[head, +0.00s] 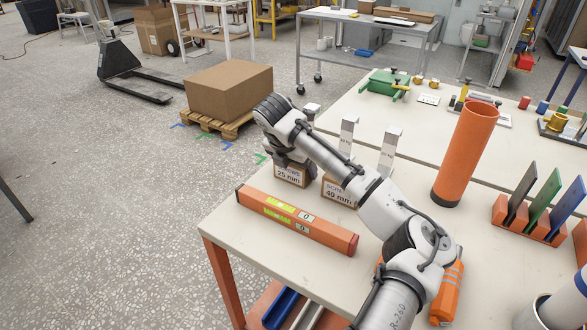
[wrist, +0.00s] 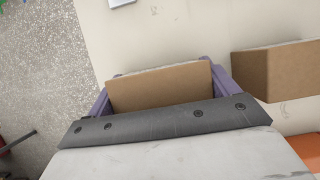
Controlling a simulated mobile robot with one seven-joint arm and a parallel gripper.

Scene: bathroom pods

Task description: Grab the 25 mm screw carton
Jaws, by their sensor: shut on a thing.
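The 25 mm screw carton (head: 290,175) is a small brown box with a white label reading "25 mm", at the far left corner of the table in the head view. My gripper (wrist: 160,88) is shut on this carton. In the wrist view the carton (wrist: 160,86) sits between the two purple fingers, one at each end. My arm hides the upper part of the carton in the head view. I cannot tell whether the carton touches the table. The 40 mm carton (head: 338,192) stands just to its right, apart from it; a second brown box (wrist: 285,72) shows right in the wrist view.
An orange spirit level (head: 297,220) lies in front of the cartons. Metal brackets (head: 389,150) stand behind them. An orange tube (head: 465,155) and a rack of coloured plates (head: 540,205) stand to the right. Open floor lies left of the table (head: 250,240).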

